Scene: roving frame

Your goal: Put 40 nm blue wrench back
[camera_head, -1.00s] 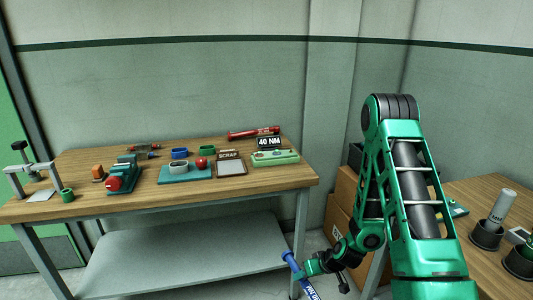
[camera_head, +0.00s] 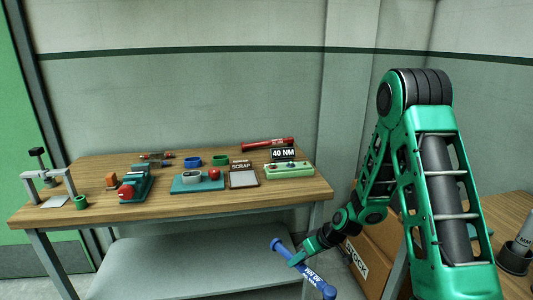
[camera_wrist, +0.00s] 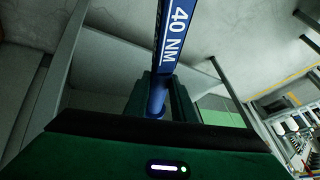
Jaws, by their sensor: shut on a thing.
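The blue wrench (camera_head: 312,277) is held by my gripper (camera_head: 298,259) in front of the wooden bench, lower than its top. In the head view it slants down to the right. In the wrist view the wrench (camera_wrist: 172,40) shows "40 NM" in white and runs up between the jaws (camera_wrist: 158,100). My gripper is shut on it. On the bench stands a black sign reading "40 NM" (camera_head: 283,154), at the back of a green holder (camera_head: 289,171). A red wrench (camera_head: 267,145) lies behind the sign.
The wooden bench (camera_head: 160,212) also bears a scrap tray (camera_head: 243,180), a teal plate with a red knob (camera_head: 197,183), a red and teal vise (camera_head: 134,189) and a small clamp stand (camera_head: 45,180). Cardboard boxes (camera_head: 370,266) stand right of the bench, beside another table.

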